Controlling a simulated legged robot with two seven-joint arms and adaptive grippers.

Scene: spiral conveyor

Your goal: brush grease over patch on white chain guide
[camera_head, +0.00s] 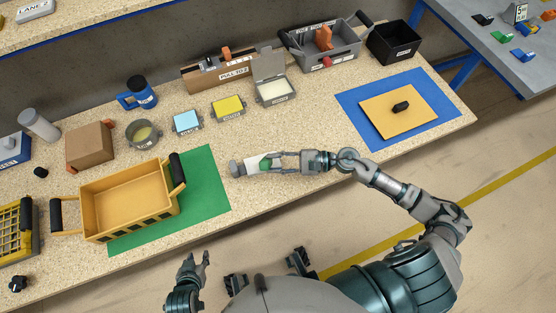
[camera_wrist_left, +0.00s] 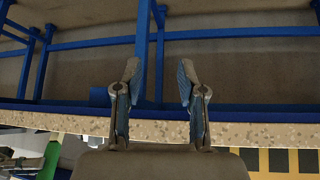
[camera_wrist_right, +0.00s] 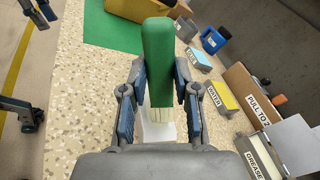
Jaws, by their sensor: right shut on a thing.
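My right gripper (camera_head: 277,162) is shut on a brush with a green handle (camera_wrist_right: 158,50) and pale bristles (camera_wrist_right: 163,115). It is over the middle of the worktable. A white piece, apparently the chain guide (camera_head: 252,162), lies under the brush; it also shows partly below the bristles in the right wrist view (camera_wrist_right: 155,133). I cannot tell whether the bristles touch it, and no patch can be made out. An open grey box with pale content, labelled grease (camera_wrist_right: 255,158), stands behind (camera_head: 274,92). My left gripper (camera_head: 197,260) is open and empty in front of the table.
A yellow crate (camera_head: 125,228) stands on a green mat (camera_head: 212,185) at left. Yellow (camera_head: 228,106) and light blue (camera_head: 186,121) boxes line the back. A black part (camera_head: 400,106) lies on a tan board on the blue mat (camera_head: 357,125). Table between the mats is mostly clear.

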